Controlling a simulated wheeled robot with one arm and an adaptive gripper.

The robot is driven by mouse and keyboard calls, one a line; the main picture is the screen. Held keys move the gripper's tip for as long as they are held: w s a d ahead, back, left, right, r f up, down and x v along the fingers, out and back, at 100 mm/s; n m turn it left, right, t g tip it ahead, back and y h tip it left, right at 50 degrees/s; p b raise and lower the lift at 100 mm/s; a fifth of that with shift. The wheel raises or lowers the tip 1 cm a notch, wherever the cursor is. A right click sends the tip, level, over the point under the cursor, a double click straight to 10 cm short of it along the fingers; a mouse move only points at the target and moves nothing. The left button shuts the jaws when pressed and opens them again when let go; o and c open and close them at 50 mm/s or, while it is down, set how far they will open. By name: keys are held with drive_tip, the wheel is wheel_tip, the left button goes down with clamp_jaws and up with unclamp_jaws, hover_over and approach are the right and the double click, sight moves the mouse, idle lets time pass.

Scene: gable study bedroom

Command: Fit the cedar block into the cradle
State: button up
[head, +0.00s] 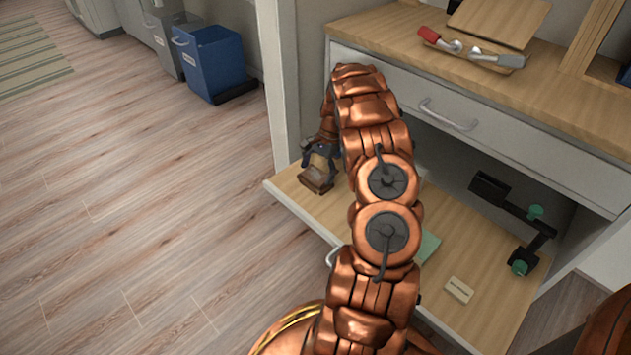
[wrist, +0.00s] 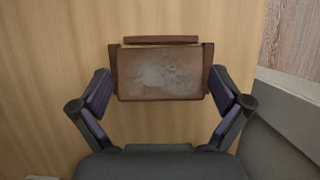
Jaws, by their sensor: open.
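The cedar block (wrist: 160,76) appears as a reddish-brown rectangle with a pale, worn patch on its top. It lies between the darker brown side walls of the cradle (wrist: 113,66), with a back bar along its far edge; how deep it sits cannot be told from above. Both also show as a small brown shape (head: 317,180) at the left end of the pull-out wooden shelf in the head view. My gripper (wrist: 161,82) is open over them, one finger outside each side wall. In the head view my gripper (head: 321,161) is partly hidden by my arm.
The pull-out shelf (head: 478,255) also carries a small label card (head: 459,289), a green item (head: 428,246) partly behind my arm, and a black device with green knobs (head: 515,212). A drawer (head: 480,125) and countertop overhang it. Open floor lies left.

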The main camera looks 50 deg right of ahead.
drive_tip(key=shift+a+f, duration=0.15)
drive_tip(key=shift+f, duration=0.35)
drive_tip(key=shift+c, duration=0.2)
drive_tip(key=shift+r, duration=0.1)
drive_tip(key=c, duration=0.9)
